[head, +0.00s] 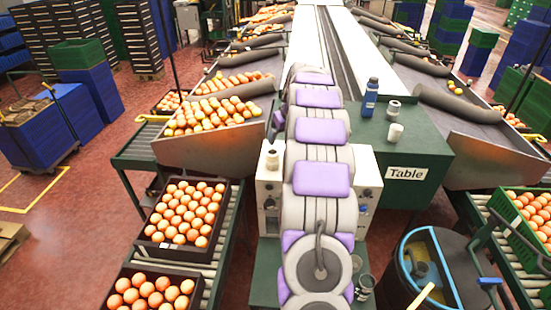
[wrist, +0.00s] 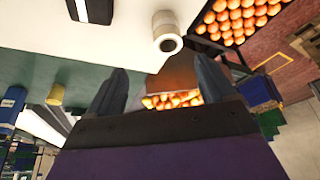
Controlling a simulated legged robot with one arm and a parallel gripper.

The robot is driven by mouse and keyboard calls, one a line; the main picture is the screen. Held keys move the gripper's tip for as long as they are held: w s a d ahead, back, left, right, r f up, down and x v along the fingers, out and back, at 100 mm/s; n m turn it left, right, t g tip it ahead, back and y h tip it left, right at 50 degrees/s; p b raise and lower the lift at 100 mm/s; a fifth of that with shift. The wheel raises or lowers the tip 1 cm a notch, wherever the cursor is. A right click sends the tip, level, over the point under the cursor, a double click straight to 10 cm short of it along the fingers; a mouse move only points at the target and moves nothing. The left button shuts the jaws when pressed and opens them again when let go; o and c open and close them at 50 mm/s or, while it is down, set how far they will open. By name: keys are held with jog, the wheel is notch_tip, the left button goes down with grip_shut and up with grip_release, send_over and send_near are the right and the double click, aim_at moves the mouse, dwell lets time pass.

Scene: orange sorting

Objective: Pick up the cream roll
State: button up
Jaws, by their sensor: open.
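The cream roll (head: 272,160) stands on the white machine top to the left of my arm in the head view. In the wrist view the cream roll (wrist: 167,44) is near the top centre, with its dark round hole showing. My gripper (wrist: 160,64) is open and empty, its two dark fingers spread wide. The roll lies beyond the fingertips, roughly in line with the gap between them. It appears apart from both fingers. In the head view my own arm largely hides the gripper.
A blue bottle (head: 370,97), a grey roll (head: 393,110) and a white cup (head: 396,132) stand on the green table (head: 425,150) right of my arm. A dark crate of oranges (head: 150,240) sits left of the machine. An open blue-rimmed bin (head: 408,240) stands at the lower right.

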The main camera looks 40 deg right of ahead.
aim_at(275, 153)
jog(key=b+x, duration=0.2)
jog(key=x, duration=0.9)
jog(key=shift+w+f, duration=0.25)
jog(key=shift+f, duration=0.1)
jog(key=shift+w+f, duration=0.1)
jog(key=shift+f, duration=0.05)
jog(key=shift+a, duration=0.25)
jog(key=shift+w+a+f+b, duration=0.2)
jog(key=shift+w+a+f, duration=0.15)
jog(key=shift+f, duration=0.15)
jog(key=shift+w+a+f+b, duration=0.25)
jog(key=shift+a+f, duration=0.1)
jog(key=shift+f, duration=0.2)
jog(key=shift+w+d+f, duration=0.2)
jog(key=shift+d+f, duration=0.25)
jog(key=shift+f, duration=0.05)
jog(key=shift+w+d+f, duration=0.25)
jog(key=shift+d+f, duration=0.2)
jog(key=shift+f, duration=0.1)
jog(key=shift+d, duration=0.25)
jog(key=shift+s+d, duration=0.1)
jog(key=shift+c, duration=1.3)
jog(key=shift+a+r, duration=0.25)
jog(key=shift+a, duration=0.55)
jog(key=c, duration=0.5)
jog(key=shift+d+f, duration=0.1)
jog(key=shift+c, duration=1.3)
jog(key=shift+d+f, duration=0.1)
jog(key=shift+d, duration=0.35)
jog(key=shift+c, duration=0.2)
